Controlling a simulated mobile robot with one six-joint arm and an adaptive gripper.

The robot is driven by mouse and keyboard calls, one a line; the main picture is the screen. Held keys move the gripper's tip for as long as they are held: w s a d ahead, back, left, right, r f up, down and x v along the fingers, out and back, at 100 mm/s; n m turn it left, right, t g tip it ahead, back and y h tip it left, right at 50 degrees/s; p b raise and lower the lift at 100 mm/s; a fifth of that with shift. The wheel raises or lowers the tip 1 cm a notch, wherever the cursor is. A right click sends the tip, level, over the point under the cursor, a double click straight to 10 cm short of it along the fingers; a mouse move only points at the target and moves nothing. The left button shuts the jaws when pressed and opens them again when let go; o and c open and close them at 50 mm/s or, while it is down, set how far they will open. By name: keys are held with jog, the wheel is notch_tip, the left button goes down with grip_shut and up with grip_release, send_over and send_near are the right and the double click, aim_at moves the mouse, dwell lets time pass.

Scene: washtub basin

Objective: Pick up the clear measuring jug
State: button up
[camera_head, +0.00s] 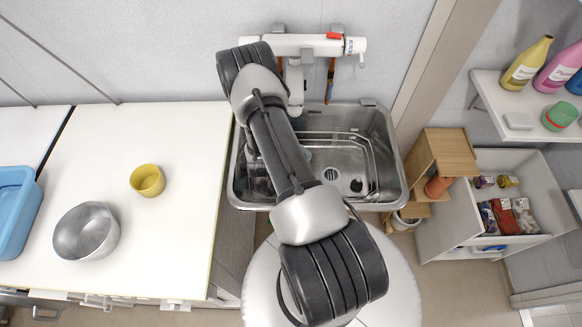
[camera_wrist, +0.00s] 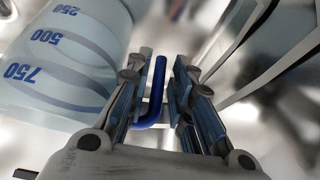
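The clear measuring jug (camera_wrist: 62,72) fills the left of the wrist view, with blue marks 250, 500 and 750 and blue bands on its wall. A blue bent bar (camera_wrist: 157,92), which looks like the jug's handle, stands between the two fingers of my gripper (camera_wrist: 164,66). The fingers are apart, with a gap on each side of the bar, so my gripper looks open. I cannot tell whether either finger touches it. In the head view my arm hides the gripper and most or all of the jug.
The steel sink (camera_head: 390,186) surrounds the work area, with a wire rack inside and a faucet (camera_head: 300,45) behind. A yellow cup (camera_head: 147,180) and a steel bowl (camera_head: 86,231) stand on the left counter (camera_head: 185,130). A wooden shelf unit (camera_head: 447,150) stands right of the sink.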

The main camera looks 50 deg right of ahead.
jog(key=x, duration=0.3)
jog(key=shift+d+f+b, duration=0.1)
jog(key=shift+f+b, duration=0.15)
jog(key=shift+b, duration=0.15)
grip_shut()
jog(key=shift+r, duration=0.1)
